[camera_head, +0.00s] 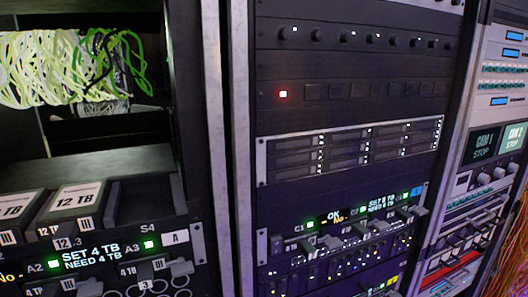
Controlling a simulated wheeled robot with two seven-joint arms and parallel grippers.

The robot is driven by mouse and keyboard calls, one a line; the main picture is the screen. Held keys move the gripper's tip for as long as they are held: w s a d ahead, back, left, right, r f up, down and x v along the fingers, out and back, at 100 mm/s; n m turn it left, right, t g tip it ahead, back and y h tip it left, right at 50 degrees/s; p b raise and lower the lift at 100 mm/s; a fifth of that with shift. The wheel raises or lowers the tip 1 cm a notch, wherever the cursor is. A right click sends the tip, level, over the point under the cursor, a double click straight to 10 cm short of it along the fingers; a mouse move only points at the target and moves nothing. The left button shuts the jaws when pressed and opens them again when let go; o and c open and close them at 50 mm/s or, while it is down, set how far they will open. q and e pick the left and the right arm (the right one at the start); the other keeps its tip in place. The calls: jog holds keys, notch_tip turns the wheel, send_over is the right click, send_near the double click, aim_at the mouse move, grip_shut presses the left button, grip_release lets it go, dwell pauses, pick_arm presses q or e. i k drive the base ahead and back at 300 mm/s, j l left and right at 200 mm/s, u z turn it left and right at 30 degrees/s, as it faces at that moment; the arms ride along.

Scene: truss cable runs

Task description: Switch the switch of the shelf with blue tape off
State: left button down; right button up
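A small blue patch (417,190), possibly the blue tape, marks the right end of a shelf (262,250) low in the middle rack. This shelf has a display reading "OK" (334,215), one reading "SET 8 TB NEED 4 TB" (379,205), and green lights (310,224). Grey handle-like parts (409,212) stick out along its front. I cannot tell which part is its switch or how it is set. Neither of my grippers is in view.
The left rack holds green and white cables (70,65), "12 TB" boxes (75,196) and a shelf with a white "A" label (175,237). Metal rack posts (216,130) stand between the racks. A red light (283,94) glows higher up. A yellow patch (393,281) shows below.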

aim_at(276, 242)
jog(key=l+u, duration=0.25)
jog(key=l, duration=0.95)
jog(key=i, duration=0.35)
